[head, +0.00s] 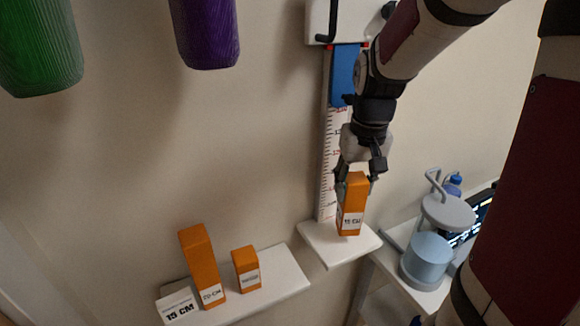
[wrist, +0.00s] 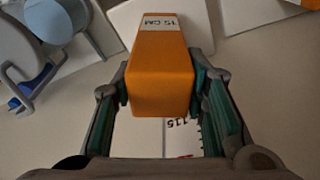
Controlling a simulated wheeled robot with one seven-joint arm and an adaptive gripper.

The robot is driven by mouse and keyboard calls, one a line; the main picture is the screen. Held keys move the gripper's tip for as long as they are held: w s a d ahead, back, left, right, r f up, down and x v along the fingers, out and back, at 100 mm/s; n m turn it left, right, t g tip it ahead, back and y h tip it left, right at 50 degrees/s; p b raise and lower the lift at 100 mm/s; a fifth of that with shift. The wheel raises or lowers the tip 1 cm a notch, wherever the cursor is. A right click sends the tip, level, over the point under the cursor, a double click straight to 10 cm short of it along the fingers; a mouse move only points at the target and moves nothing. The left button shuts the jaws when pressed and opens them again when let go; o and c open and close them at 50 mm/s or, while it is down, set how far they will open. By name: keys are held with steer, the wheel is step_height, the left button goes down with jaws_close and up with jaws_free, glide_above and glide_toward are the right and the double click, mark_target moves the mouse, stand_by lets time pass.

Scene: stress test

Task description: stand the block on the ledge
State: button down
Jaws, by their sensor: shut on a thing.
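An orange block (head: 353,200) with a "15 CM" label is upright at the small white ledge (head: 319,239) below the measuring scale. My gripper (head: 357,180) is above it with its fingers on either side of its upper part. In the wrist view the block (wrist: 160,75) sits between the green finger pads of my gripper (wrist: 162,92), which is shut on it. The block's lower end shows over the white ledge (wrist: 190,22); I cannot tell whether it touches.
A longer white shelf (head: 283,280) at lower left holds a taller orange block (head: 201,262), a shorter one (head: 246,268) and a "15 CM" card (head: 179,307). The measuring scale (head: 331,150) rises behind the ledge. A blue-grey device (head: 428,255) stands on a side table at right.

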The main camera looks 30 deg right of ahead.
steer(key=shift+f, duration=1.6)
steer(key=c, duration=1)
jaws_free()
steer(key=shift+f, duration=0.15)
steer(key=shift+o, duration=0.2)
steer(key=r, duration=0.4)
steer(key=s+r, duration=0.1)
steer(key=r, duration=0.7)
steer(key=shift+s+a, duration=0.4)
steer(key=s+a+n+t, duration=0.2)
steer(key=s+a, duration=0.3)
steer(key=a, duration=0.2)
steer(key=s+a+r+n+t, duration=0.1)
steer(key=s+a+n+t, duration=0.1)
steer(key=s+a, duration=0.3)
steer(key=shift+s+a+r+y, duration=0.2)
steer(key=shift+s+a+y, duration=0.1)
steer(key=shift+a, duration=1.4)
